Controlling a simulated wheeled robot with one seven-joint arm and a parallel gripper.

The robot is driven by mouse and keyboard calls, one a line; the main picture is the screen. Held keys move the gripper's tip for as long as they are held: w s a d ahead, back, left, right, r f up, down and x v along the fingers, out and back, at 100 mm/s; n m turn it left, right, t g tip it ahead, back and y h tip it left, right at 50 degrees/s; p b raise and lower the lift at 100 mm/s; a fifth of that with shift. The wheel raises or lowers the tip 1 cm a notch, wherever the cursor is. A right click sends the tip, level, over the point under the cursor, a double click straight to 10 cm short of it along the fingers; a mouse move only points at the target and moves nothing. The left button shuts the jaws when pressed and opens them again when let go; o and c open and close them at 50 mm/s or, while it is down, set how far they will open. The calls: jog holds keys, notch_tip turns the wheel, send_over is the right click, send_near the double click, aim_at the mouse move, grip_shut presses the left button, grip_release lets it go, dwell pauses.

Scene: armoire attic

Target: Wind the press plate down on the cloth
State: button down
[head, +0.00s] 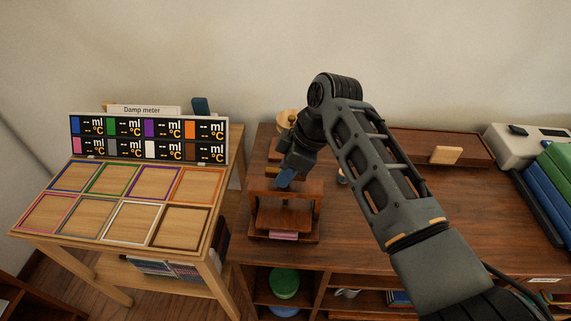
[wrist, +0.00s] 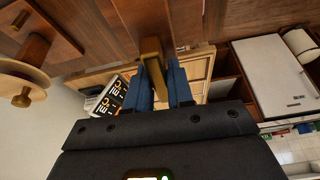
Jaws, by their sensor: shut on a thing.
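The wooden press (head: 257,224) stands on the dark wooden top at the front left in the head view. Its plate (head: 284,218) sits low inside the frame, above a folded pink cloth (head: 284,236). I cannot tell whether the plate touches the cloth. My gripper (head: 286,179) is at the top of the press, pointing down. In the wrist view, its blue fingers (wrist: 160,85) are shut on an upright brass-coloured bar (wrist: 152,60), which looks like part of the press's winding handle. The bar's lower end and the screw are mostly hidden.
A damp meter (head: 148,138) stands on a light wooden table (head: 110,243) with coloured squares, left of the press. A pale round object (head: 287,118) is behind the press. A shallow wooden tray (head: 410,141) lies at the back. The dark top (head: 350,230) is clear right of the press.

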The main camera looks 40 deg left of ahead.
jog(key=m+t+p, duration=0.1)
jog(key=m, duration=0.1)
jog(key=m+t+p, duration=0.1)
jog(key=m+p, duration=0.1)
jog(key=m, duration=0.1)
jog(key=shift+r+m+y+p, duration=0.2)
jog(key=shift+m+y+p, duration=0.1)
jog(key=shift+y, duration=0.1)
jog(key=m+t+p, duration=0.1)
jog(key=m, duration=0.2)
jog(key=shift+m, duration=0.3)
jog(key=m+t, duration=0.1)
jog(key=m, duration=0.1)
jog(key=m+t+h, duration=0.1)
jog(key=m, duration=0.2)
jog(key=shift+a+f, duration=0.1)
jog(key=m+h, duration=0.1)
jog(key=m, duration=0.2)
jog(key=m+t+h, duration=0.1)
jog(key=m, duration=0.1)
jog(key=shift+m, duration=0.4)
jog(key=c, duration=1.1)
grip_release()
